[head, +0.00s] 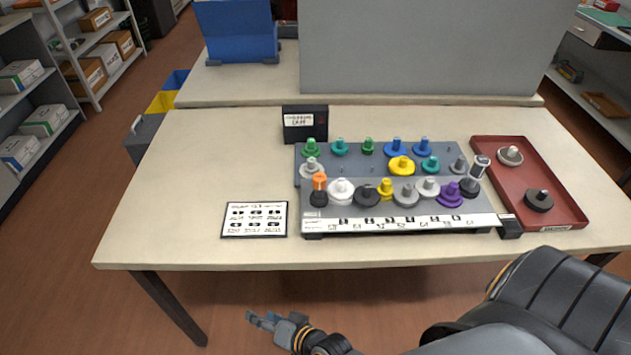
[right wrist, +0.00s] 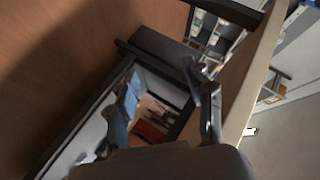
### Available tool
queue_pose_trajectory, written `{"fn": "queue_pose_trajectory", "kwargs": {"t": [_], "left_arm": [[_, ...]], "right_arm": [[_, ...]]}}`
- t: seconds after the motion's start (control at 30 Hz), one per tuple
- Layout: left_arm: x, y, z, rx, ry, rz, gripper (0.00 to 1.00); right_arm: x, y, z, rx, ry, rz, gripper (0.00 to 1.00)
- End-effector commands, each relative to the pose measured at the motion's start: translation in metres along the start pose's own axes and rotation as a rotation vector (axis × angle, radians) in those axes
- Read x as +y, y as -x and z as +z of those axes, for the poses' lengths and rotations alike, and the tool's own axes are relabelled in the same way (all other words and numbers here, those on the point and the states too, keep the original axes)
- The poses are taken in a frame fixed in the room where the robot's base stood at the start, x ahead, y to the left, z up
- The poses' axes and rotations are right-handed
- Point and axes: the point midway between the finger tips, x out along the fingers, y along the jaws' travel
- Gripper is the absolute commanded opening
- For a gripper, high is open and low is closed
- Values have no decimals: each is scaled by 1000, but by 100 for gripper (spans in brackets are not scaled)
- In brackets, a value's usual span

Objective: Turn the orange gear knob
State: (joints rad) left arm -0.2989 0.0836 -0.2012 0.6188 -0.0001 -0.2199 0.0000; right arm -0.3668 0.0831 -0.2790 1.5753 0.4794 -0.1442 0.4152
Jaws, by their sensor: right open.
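The orange gear knob (head: 320,182) stands upright on top of a dark gear at the front left of the grey gear board (head: 340,217). My right gripper (head: 260,319) is in front of the table, below its front edge in the picture, well apart from the knob. In the right wrist view my right gripper (right wrist: 163,75) has its two fingers spread with nothing between them. The knob does not show in the right wrist view. My left gripper is not in view.
A white gear (head: 341,190) stands close right of the orange knob, and a light grey gear (head: 309,168) behind it. A label card (head: 254,220), a black box (head: 305,124) and a red tray (head: 561,211) are on the table (head: 165,215). The table's left part is clear.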

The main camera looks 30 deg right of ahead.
Motion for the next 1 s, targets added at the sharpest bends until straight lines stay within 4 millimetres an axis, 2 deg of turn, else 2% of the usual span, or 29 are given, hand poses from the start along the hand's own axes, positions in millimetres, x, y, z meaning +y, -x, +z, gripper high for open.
{"fn": "queue_pose_trajectory", "kwargs": {"t": [0.03,0.1,0.13,0.2,0.33,0.4,0.5,0.6,0.7,0.83,1.0], "left_arm": [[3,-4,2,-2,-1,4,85],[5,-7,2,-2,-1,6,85],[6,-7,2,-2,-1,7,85],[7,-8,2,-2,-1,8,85],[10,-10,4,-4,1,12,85],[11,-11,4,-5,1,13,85],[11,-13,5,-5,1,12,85],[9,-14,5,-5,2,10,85],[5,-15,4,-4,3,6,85],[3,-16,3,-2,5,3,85],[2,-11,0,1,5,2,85]], "right_arm": [[-35,4,-22,50,-71,-79,52],[-86,14,-57,133,-223,-211,52],[-105,20,-73,175,-304,-272,52],[-136,34,-106,270,-500,-401,52],[-164,64,-161,430,-866,-613,52],[-167,85,-189,524,-1100,-736,52],[-154,114,-220,660,-1450,-900,52],[-132,135,-233,783,-1745,-1018,52],[-112,147,-233,881,-1955,-1091,52],[-96,155,-229,960,-2102,-1133,52],[-88,153,-238,987,-2140,-1147,52]]}}
